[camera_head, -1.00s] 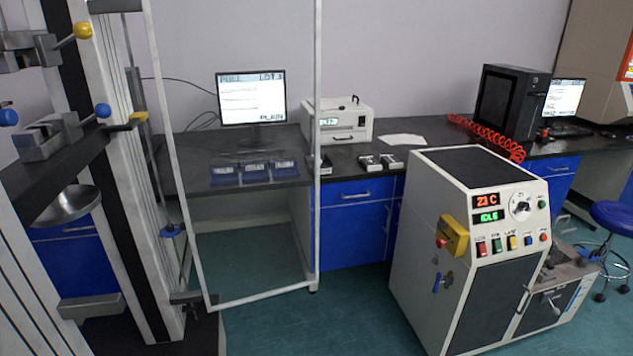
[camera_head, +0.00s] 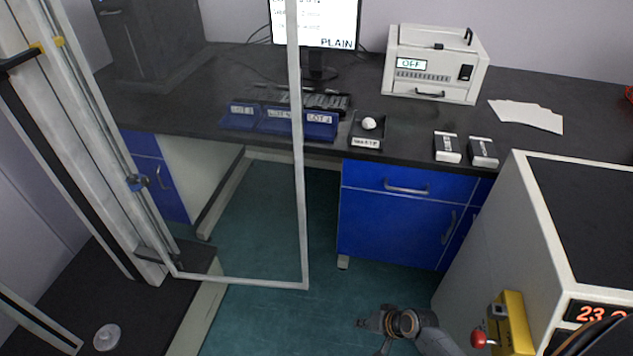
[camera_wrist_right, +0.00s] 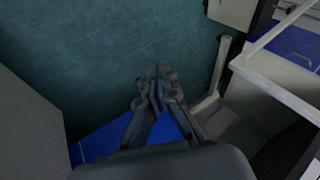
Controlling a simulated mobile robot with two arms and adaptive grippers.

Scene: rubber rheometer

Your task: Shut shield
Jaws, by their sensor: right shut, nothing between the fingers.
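The shield (camera_head: 301,200) is a clear panel in a thin pale frame, hinged at the upright of the testing machine (camera_head: 95,140) at left. It stands swung open, out over the floor in front of the bench. In the right wrist view a pale frame bar (camera_wrist_right: 275,88) crosses the right side; I cannot tell for sure that it is the shield's. My right gripper (camera_head: 371,334) is low over the floor, right of the shield's free lower corner and apart from it. Its fingers are together and empty, also in the right wrist view (camera_wrist_right: 160,72). My left gripper is out of view.
A black bench (camera_head: 215,85) with blue cabinets (camera_head: 395,215) runs behind the shield, carrying blue lot trays (camera_head: 283,122), a monitor and a white instrument (camera_head: 437,65). A pale cabinet (camera_head: 500,235) with a yellow switch box stands at right. Teal floor lies open between.

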